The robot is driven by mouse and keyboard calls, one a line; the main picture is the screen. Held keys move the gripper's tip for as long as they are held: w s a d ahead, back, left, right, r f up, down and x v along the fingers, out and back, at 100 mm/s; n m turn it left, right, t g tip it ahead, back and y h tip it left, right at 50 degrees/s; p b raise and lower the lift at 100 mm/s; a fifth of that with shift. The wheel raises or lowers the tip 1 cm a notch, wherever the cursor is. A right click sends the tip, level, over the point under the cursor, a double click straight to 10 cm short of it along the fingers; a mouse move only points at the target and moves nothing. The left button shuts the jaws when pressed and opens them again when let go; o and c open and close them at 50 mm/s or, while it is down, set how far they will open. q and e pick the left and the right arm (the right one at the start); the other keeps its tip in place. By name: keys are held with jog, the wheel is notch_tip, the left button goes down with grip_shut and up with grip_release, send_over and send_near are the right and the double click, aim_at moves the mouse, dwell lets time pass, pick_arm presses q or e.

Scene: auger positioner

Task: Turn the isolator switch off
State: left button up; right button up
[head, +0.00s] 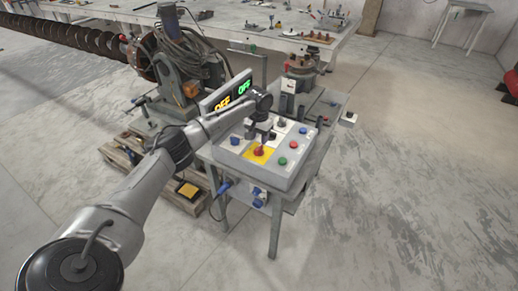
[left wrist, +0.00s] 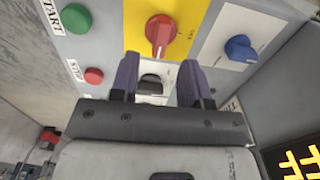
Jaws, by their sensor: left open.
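The red rotary knob on a yellow plate, which looks like the isolator switch (head: 259,151), is on the sloped top of a grey control box. In the left wrist view the red knob (left wrist: 160,34) stands beyond the fingertips, its grip bar pointing roughly up and down in the picture. My left gripper (head: 265,133) is above the box, just behind the knob. In the left wrist view its two dark fingers (left wrist: 158,72) are apart with nothing held. A dark switch on a white plate (left wrist: 152,82) shows between them. My right gripper is not in view.
A blue knob (left wrist: 238,48), a green START button (left wrist: 75,18) and a red STOP button (left wrist: 93,75) surround the area. A display (head: 233,91) reads OFF in yellow and green behind the box. Machinery stands behind; open floor lies right.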

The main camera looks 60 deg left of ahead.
aim_at(259, 147)
pick_arm(q)
jog(key=shift+f+b, duration=0.45)
jog(key=shift+f, duration=2.25)
grip_shut()
